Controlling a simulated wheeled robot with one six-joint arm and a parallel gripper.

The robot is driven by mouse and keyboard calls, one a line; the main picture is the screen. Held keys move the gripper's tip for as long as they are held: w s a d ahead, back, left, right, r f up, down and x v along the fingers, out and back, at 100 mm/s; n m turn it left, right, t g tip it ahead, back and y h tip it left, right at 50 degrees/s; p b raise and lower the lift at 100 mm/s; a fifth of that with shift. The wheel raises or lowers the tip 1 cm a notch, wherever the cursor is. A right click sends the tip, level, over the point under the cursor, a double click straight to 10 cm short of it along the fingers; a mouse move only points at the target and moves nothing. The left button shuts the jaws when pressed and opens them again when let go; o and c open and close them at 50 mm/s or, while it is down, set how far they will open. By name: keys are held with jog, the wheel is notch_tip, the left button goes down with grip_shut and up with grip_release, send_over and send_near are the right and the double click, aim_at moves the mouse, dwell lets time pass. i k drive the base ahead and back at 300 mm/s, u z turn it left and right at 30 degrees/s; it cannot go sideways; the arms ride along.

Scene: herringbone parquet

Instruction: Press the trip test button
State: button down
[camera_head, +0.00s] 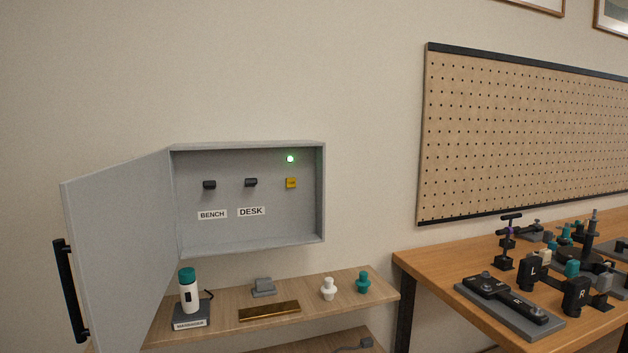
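A grey wall box (323,200) hangs with its door (120,250) swung wide open to the left. Inside, on the right, is a small yellow button (291,183), which looks like the trip test button; its marking is too small to read. A green lamp (290,159) glows just above it. Two dark switches sit to the left: one (209,184) above the BENCH label (212,215) and one (251,182) above the DESK label (251,211). My gripper is not in view.
Below the box, a wooden shelf (215,325) holds a teal-capped white device (189,290), a brass bar (269,311), a grey holder (263,287), a white knob (329,288) and a teal knob (363,282). A cluttered workbench (430,268) stands right, beneath a pegboard (520,140). The door's black handle (70,290) juts left.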

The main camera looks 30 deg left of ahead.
aim_at(290, 182)
jog(key=u, duration=0.3)
jog(key=i, duration=0.75)
jog(key=u, duration=0.95)
jog(key=i, duration=0.35)
jog(key=u, duration=0.3)
